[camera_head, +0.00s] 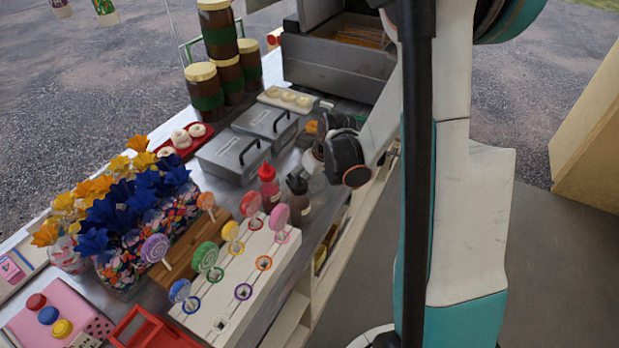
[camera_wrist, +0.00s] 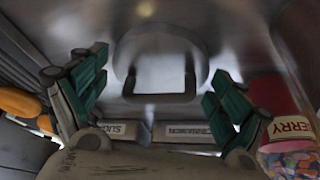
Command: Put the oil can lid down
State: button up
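My gripper (camera_wrist: 152,78) is open in the wrist view, its two teal and dark fingers spread apart. I cannot tell for certain whether this is the oil can lid. In the head view my gripper's dark joints (camera_head: 342,155) are over the right edge of the counter, and its fingertips are hard to make out. The grey metal fryer box (camera_head: 335,68) stands open behind, with yellowish food inside.
Two grey metal boxes with dark handles (camera_head: 233,153) (camera_head: 265,123) stand left of my gripper. A red bottle (camera_head: 268,190) and a dark bottle (camera_head: 298,200) are close by. A lollipop stand (camera_head: 262,290) is in front. In the wrist view a berry jar (camera_wrist: 290,135) is close on the right.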

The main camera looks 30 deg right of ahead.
dwell(0.4)
jog(key=p+v, duration=0.4)
jog(key=v, duration=0.8)
jog(key=shift+r, duration=0.2)
jog(key=shift+w, duration=0.1)
